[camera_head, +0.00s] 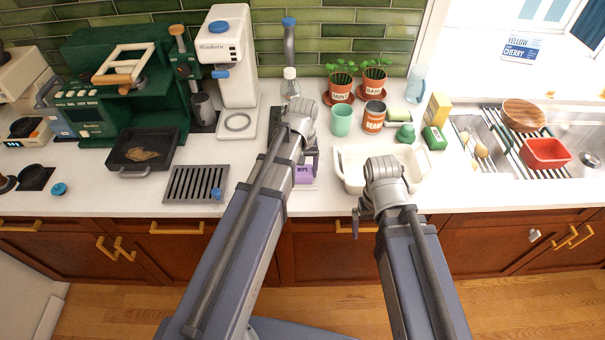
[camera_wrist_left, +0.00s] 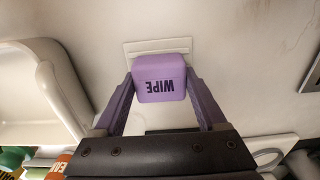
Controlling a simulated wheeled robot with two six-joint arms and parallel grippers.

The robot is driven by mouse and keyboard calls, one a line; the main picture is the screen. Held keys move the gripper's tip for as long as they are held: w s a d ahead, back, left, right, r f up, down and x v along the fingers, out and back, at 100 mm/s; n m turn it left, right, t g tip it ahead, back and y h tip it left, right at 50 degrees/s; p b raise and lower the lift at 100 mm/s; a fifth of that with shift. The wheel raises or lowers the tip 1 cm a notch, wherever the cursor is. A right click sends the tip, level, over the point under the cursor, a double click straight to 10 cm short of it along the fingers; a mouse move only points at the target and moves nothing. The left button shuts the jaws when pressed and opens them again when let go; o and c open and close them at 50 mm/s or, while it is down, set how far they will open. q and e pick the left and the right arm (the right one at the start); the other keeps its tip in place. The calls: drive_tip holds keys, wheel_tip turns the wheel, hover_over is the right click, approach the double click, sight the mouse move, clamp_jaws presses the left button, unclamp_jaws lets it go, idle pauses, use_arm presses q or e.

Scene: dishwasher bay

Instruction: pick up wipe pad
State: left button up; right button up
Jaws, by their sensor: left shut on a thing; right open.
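The wipe pad (camera_wrist_left: 160,78) is a purple block with dark WIPE lettering. In the left wrist view it sits between the two purple fingers of my left gripper (camera_wrist_left: 162,95), which is shut on it. A pale flat plate with ridges (camera_wrist_left: 157,46) shows just beyond the pad; I cannot tell whether the pad touches it. In the head view the wipe pad (camera_head: 304,174) is at the counter's front, partly hidden by my left arm. My right gripper (camera_head: 357,218) is open and empty at the counter's front edge, in front of the white tub.
The white tub (camera_head: 344,172) stands right of the pad. A dark grate (camera_head: 180,184) lies to the left. The sink (camera_head: 480,140) is at right.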

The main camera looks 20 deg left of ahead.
sight(302, 170)
use_arm(q)
drive_tip(key=shift+c, duration=0.6)
drive_tip(key=shift+r+p, duration=5.3)
wheel_tip(302, 170, down, 10)
drive_tip(key=b, duration=1)
drive_tip(key=shift+f, duration=0.15)
drive_tip(key=shift+f+b, duration=0.25)
drive_tip(key=shift+b, duration=0.1)
drive_tip(key=o, duration=1.3)
drive_tip(key=shift+r, duration=0.1)
drive_tip(key=shift+r, duration=0.1)
